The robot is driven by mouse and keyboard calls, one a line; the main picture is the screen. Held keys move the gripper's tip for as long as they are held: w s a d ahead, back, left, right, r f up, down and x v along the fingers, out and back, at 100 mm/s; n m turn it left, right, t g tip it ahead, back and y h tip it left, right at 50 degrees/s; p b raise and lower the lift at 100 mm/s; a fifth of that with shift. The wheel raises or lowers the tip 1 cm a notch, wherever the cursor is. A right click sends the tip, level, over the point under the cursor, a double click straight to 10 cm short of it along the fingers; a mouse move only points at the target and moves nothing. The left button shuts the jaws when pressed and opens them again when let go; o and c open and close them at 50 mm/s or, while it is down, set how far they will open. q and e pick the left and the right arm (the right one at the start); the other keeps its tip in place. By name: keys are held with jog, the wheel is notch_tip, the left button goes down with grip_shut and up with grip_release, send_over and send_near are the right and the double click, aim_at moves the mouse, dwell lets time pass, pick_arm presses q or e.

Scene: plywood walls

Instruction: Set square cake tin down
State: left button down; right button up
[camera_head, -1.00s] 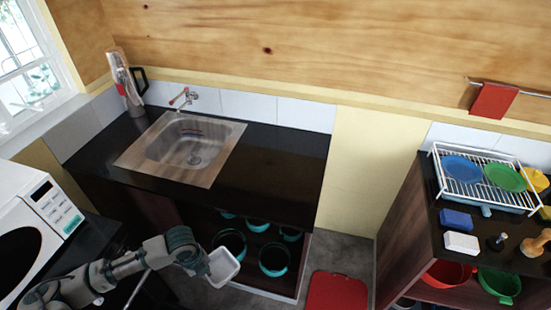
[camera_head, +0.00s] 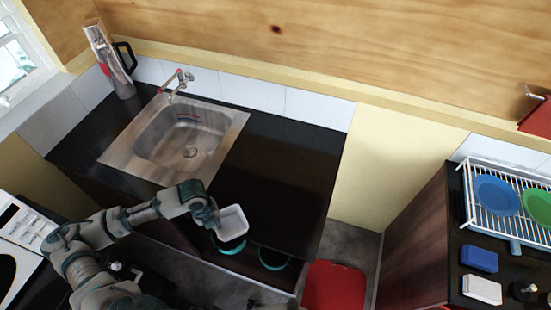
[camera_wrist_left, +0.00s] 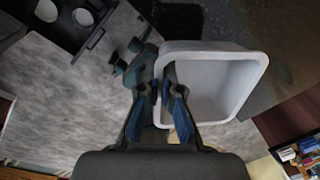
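The square cake tin (camera_head: 233,220) is a small pale grey-white tin with an open top and raised walls. My left gripper (camera_head: 214,217) is shut on one side wall of it and holds it up in front of the black counter's front edge. In the left wrist view the two fingers (camera_wrist_left: 166,92) pinch the tin's left wall. The tin's empty inside (camera_wrist_left: 212,85) faces the camera there. I cannot make out my right gripper in these views.
The black counter (camera_head: 285,165) is bare to the right of the steel sink (camera_head: 188,145). A tap (camera_head: 178,80) and a tall flask (camera_head: 110,62) stand behind. Teal-rimmed pots sit below the counter. A red bin (camera_head: 335,287), dish rack (camera_head: 470,205) and microwave (camera_head: 18,245) are around.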

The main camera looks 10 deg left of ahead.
pick_arm(q)
jog(key=shift+s+d+r, duration=0.1)
jog(key=shift+s+r, duration=0.05)
jog(key=shift+r, duration=0.35)
jog(key=p, duration=0.2)
send_over(229, 196)
jog(key=s, duration=0.1)
jog(key=shift+f, duration=0.95)
jog(key=shift+w+d, duration=0.15)
jog(key=shift+w, duration=0.15)
notch_tip(229, 196, down, 3)
jog(key=shift+f, duration=0.1)
jog(key=shift+w+f, duration=0.15)
jog(key=shift+f, duration=0.05)
jog(key=shift+a, duration=0.3)
pick_arm(e)
jog(key=shift+s+a+r, duration=0.15)
jog(key=shift+s+r, duration=0.05)
jog(key=shift+r, duration=0.45)
jog(key=shift+s+a+r, duration=0.1)
jog(key=shift+s+r, duration=0.05)
jog(key=shift+r, duration=0.45)
pick_arm(q)
jog(key=shift+f, duration=0.1)
